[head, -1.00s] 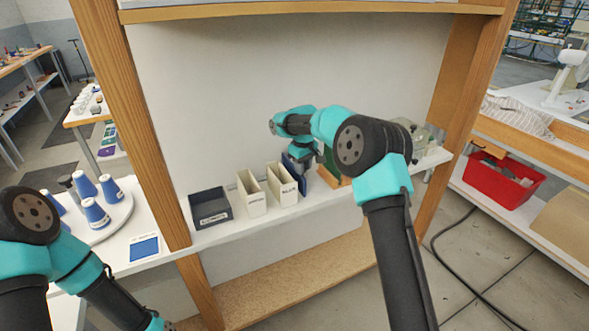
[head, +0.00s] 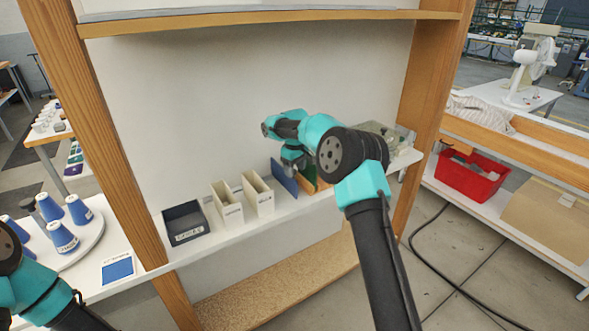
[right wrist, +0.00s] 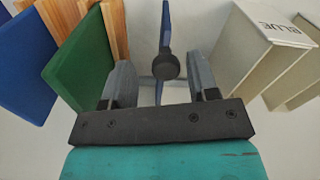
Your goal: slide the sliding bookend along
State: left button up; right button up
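The sliding bookend (head: 284,179) is a thin blue upright plate on the shelf, right of the cream boxes. In the right wrist view it is seen nearly edge-on, with a dark round knob (right wrist: 165,66) in front. My right gripper (head: 294,166) is over the shelf by the bookend. In the wrist view its two fingers (right wrist: 162,88) stand apart on either side of the knob, with a gap on each side. The arm partly hides the bookend's top in the head view. My left gripper is out of view; only part of the left arm shows at lower left.
A green book (right wrist: 85,65) and wooden pieces stand on one side of the bookend. A cream box (right wrist: 262,45) marked BLUE stands on the other. A dark bin (head: 186,222) is farther left. The shelf between bookend and nearest box has a small gap.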

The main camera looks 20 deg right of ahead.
notch_tip(320, 180, up, 17)
jog(key=shift+r, duration=0.2)
dwell(0.7)
dwell(0.4)
